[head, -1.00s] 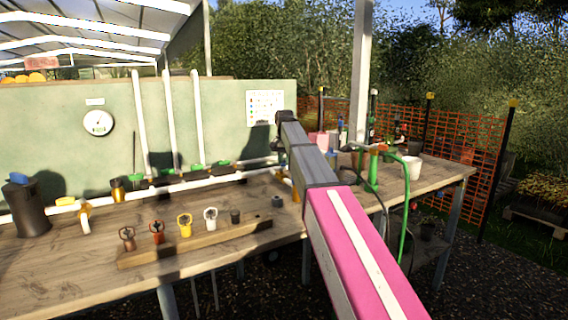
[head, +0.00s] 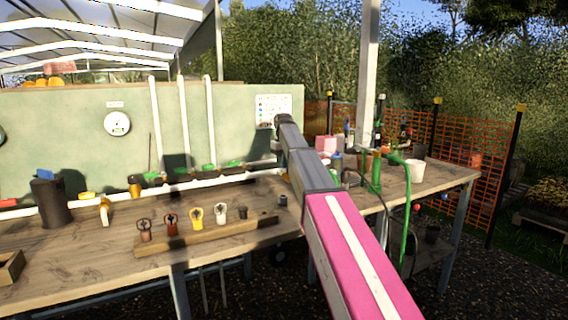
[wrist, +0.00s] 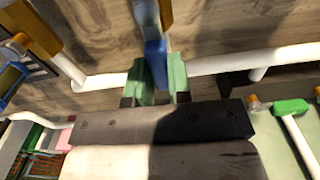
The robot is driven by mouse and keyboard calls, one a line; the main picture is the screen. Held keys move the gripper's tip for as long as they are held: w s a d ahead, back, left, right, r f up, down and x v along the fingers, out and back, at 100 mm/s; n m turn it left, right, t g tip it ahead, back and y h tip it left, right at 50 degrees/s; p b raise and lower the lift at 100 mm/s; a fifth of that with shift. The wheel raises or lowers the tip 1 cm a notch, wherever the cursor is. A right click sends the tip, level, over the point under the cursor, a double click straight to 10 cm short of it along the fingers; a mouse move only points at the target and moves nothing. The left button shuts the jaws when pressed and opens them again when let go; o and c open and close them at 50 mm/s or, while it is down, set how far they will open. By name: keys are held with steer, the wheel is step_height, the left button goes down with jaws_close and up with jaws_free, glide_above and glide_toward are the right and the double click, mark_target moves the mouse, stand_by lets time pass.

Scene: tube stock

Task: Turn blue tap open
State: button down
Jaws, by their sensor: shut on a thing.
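The blue tap's handle (wrist: 155,58) shows in the wrist view as a flat blue lever on a white pipe. My gripper (wrist: 154,88) has a green-padded finger on each side of this lever and is shut on it. An orange part (wrist: 166,12) is close beside the pipe above the lever. In the head view my pink and grey arm reaches over the bench toward the white pipe run, and it hides the gripper and the held tap. How far the lever is turned cannot be told.
The wooden bench (head: 90,255) carries a rack (head: 205,238) with several small coloured fittings. Green-handled taps (head: 208,168) line the pipe along the green wall. A dark canister (head: 50,203) stands at left. A green hose (head: 408,215) hangs right of my arm.

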steer(key=shift+a+n, duration=0.1)
steer(key=shift+n, duration=0.2)
steer(key=c, duration=1)
jaws_free()
steer(key=shift+c, duration=0.2)
